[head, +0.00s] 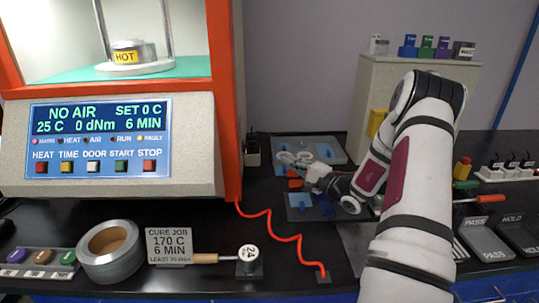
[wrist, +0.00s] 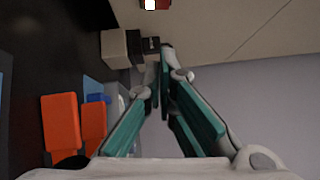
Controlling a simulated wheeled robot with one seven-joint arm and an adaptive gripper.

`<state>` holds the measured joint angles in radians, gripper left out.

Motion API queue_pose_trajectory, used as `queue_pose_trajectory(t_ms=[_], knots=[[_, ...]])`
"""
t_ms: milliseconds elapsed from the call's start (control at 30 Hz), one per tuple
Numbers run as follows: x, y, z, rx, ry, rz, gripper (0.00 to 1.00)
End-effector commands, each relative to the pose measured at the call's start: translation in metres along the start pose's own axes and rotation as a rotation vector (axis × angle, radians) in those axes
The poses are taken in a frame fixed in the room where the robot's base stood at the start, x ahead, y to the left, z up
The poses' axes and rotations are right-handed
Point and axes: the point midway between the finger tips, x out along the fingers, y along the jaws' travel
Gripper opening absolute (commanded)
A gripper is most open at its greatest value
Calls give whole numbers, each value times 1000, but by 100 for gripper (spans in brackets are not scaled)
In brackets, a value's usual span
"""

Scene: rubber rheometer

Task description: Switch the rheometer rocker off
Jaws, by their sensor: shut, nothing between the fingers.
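The rheometer (head: 120,145) is the large beige and orange machine at the left of the head view. Its lit display (head: 98,117) reads NO AIR, SET 0 C, 25 C, 0 dNm, 6 MIN. No rocker is clearly seen in the head view. In the wrist view, a small red part with a bright white face (wrist: 155,4), possibly the rocker, sits on a beige surface at the top edge, partly cut off. My gripper (head: 300,165) is right of the machine, above the bench. In the wrist view its fingertips (wrist: 165,55) are together and empty, apart from the red part.
A pale box with a dark end (wrist: 122,47) is near my fingertips. Orange blocks (wrist: 62,122) lie to the left in the wrist view. A red coiled hose (head: 270,238) runs down the bench front. A cabinet (head: 403,90) stands behind my arm.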

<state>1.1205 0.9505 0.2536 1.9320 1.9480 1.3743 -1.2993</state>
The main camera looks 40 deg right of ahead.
Motion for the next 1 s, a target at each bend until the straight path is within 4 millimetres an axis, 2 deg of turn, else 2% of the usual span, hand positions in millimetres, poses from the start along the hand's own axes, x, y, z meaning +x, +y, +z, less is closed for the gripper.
queue_pose_trajectory(t_ms=[167, 533, 700, 1000], knots=[[26, 0, 1, 0, -4, -2, 0], [98, 0, 1, 0, -3, -2, 0], [114, 0, 19, 2, -2, -1, 0], [124, 0, 29, 1, -1, 0, 0]])
